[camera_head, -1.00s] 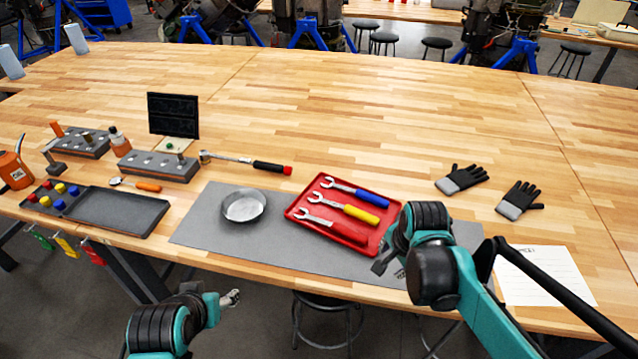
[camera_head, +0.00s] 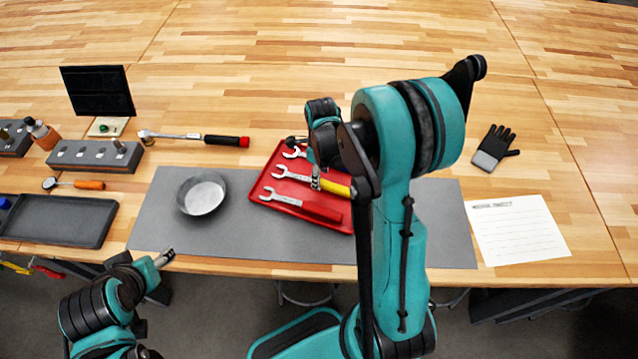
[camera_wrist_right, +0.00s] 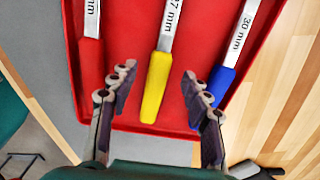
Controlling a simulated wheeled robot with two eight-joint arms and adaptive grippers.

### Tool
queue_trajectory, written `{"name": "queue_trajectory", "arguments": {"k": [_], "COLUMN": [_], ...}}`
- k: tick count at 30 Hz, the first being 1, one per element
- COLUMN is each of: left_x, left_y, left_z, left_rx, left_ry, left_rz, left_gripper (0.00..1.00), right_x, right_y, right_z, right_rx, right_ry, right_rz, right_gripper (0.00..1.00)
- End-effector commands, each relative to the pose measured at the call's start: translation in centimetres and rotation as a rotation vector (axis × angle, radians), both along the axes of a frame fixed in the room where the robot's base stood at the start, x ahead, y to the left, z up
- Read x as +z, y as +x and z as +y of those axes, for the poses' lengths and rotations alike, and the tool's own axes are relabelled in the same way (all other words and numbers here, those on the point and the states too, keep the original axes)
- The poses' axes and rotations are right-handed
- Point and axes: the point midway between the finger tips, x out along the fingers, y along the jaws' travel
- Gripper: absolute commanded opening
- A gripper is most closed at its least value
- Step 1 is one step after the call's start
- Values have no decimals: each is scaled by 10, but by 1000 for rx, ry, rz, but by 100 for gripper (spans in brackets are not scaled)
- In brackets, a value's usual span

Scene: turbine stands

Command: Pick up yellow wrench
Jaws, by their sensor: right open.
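The yellow wrench (camera_head: 336,188) lies on the red tray (camera_head: 262,208), between a red-handled wrench (camera_head: 318,211) and a blue-handled one. My right gripper (camera_head: 318,178) is over the tray at the yellow handle; its fingers are partly hidden by my arm in the head view. In the right wrist view the open fingers (camera_wrist_right: 153,92) stand on either side of the yellow handle (camera_wrist_right: 156,85), apart from it. The blue handle (camera_wrist_right: 219,82) is close to the right finger, the red handle (camera_wrist_right: 92,62) to the left one. My left gripper (camera_head: 165,258) is near the table's front edge, small in view.
A round metal dish (camera_head: 203,194) sits on the grey mat (camera_head: 235,240) left of the tray. A ratchet (camera_head: 195,139) lies behind the mat. A glove (camera_head: 494,148) and a paper sheet (camera_head: 516,230) lie to the right. The far table is clear.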

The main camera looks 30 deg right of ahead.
Motion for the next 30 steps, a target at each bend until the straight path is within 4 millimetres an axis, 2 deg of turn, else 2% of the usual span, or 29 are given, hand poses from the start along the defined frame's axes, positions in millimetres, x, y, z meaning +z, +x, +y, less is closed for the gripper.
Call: {"name": "queue_trajectory", "arguments": {"k": [1, 5, 13, 14, 18, 19, 30], "left_x": [-5, -8, -7, -7, -7, -7, -7], "left_y": [0, 0, 0, 0, 0, 0, 0], "left_z": [0, 0, 0, 0, 0, 0, 0], "left_rx": [0, 0, 0, 0, 0, 0, 0], "left_ry": [0, 0, 0, 0, 0, 0, 0], "left_rz": [0, 0, 0, 0, 0, 0, 0], "left_gripper": [59, 59, 59, 59, 59, 59, 59], "right_x": [-11, -25, -28, -27, -27, -27, -26], "right_y": [-1, -1, -1, -1, -1, -1, -1], "right_z": [2, 1, 1, 1, 1, 1, 1], "right_rx": [1, 1, 1, 1, 1, 1, 1], "right_ry": [0, 0, -1, -1, -1, -1, 0], "right_rz": [0, 0, -1, -1, -1, -1, -1], "right_gripper": [48, 48, 48, 43, 6, 0, 0]}}
